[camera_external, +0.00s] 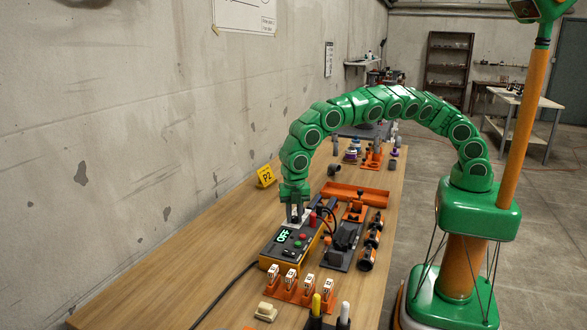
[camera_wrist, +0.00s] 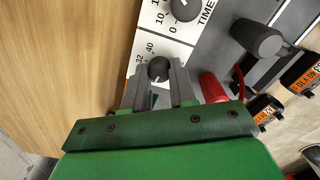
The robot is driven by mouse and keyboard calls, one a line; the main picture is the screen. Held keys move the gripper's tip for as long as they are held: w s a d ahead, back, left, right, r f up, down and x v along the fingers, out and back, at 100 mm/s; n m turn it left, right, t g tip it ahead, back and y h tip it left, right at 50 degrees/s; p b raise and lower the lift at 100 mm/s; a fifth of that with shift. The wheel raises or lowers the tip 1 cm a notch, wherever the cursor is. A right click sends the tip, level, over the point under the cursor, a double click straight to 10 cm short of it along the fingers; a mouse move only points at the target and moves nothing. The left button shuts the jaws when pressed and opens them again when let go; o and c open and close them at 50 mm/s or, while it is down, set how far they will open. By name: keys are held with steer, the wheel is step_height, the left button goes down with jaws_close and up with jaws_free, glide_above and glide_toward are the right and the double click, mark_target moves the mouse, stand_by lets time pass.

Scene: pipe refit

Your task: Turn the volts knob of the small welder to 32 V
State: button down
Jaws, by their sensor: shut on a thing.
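The small welder (camera_external: 284,246) is an orange and dark box on the bench, and its green display reads OFF. My gripper (camera_external: 295,216) points down onto its far end. In the wrist view, the dark round volts knob (camera_wrist: 158,68) sits on a white scale with 32 and 40 legible beside it. The two grey fingers of my gripper (camera_wrist: 160,77) are closed on either side of this knob. Its pointer setting is too small to tell, and the fingers hide part of the scale. A second knob, marked TIME (camera_wrist: 184,8), is farther up the panel.
A red cylindrical part (camera_wrist: 212,88) is close to the right finger. A dark clamp-like tool (camera_external: 342,243) stands right of the welder. An orange rack with white-labelled blocks (camera_external: 300,292) is in front. An orange tray (camera_external: 355,195) lies behind. Bare wood is free at left.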

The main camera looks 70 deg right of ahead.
steer(key=m, duration=1.1)
steer(key=shift+m, duration=0.4)
steer(key=shift+w+m, duration=0.1)
steer(key=shift+m, duration=2.1)
steer(key=c, duration=0.9)
jaws_free()
